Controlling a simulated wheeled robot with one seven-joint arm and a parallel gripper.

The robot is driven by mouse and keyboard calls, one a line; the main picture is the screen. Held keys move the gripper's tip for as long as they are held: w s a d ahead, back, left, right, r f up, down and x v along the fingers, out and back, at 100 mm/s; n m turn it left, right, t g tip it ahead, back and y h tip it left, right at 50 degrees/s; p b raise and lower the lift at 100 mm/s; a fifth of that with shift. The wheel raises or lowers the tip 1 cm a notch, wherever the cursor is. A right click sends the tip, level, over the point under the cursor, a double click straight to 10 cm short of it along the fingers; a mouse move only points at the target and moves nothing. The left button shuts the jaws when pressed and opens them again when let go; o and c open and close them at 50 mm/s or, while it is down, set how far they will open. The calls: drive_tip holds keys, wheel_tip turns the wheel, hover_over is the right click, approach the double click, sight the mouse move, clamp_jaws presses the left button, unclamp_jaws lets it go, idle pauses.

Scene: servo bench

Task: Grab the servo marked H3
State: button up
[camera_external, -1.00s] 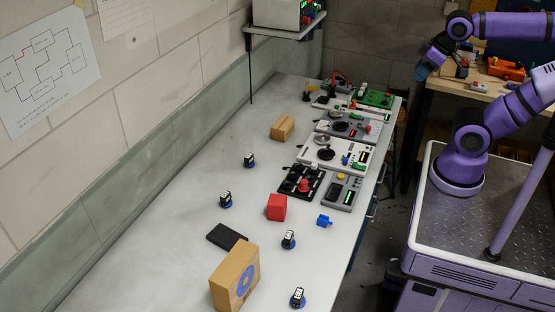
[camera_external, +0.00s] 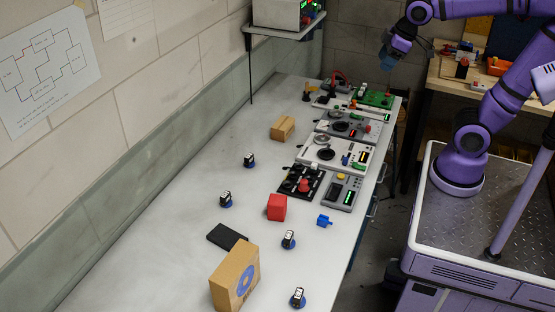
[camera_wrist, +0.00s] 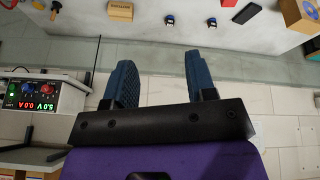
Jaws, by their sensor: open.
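Several small black servos with white labels stand on blue round bases on the bench. In the external view they are at the middle (camera_external: 249,160), left of the red block (camera_external: 225,199), in front of it (camera_external: 288,239) and at the near edge (camera_external: 298,297). The markings are too small to read, so I cannot tell which is H3. Two servos also show in the wrist view, one left (camera_wrist: 170,20) and one right (camera_wrist: 212,22). My gripper (camera_wrist: 160,75) is open and empty, with blue fingers. In the external view my gripper (camera_external: 388,60) is raised near the bench's far right end, well away from the servos.
A cardboard box (camera_external: 234,277), black pad (camera_external: 227,236), red block (camera_external: 277,207), small blue part (camera_external: 324,220) and wooden block (camera_external: 283,128) lie on the bench (camera_external: 165,225). Control panels (camera_external: 333,154) line its right side. A power supply (camera_external: 277,14) sits on the wall shelf.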

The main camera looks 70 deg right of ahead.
drive_tip(key=w+a+f+n+g, duration=0.15)
drive_tip(key=w+a+n, duration=0.35)
drive_tip(key=w, duration=0.9)
drive_tip(key=n+g+y, duration=0.3)
drive_tip(key=n+y, duration=0.1)
drive_tip(key=n, duration=0.5)
hover_over(225, 194)
drive_tip(key=d, duration=0.4)
wheel_tip(225, 194, down, 33)
drive_tip(key=shift+y, duration=0.3)
drive_tip(key=x, duration=0.5)
drive_tip(key=shift+w+a+f, duration=0.1)
drive_tip(key=shift+f, duration=0.2)
drive_tip(key=shift+x, duration=2.6)
drive_tip(key=shift+s, duration=0.25)
drive_tip(key=shift+c, duration=0.5)
clamp_jaws()
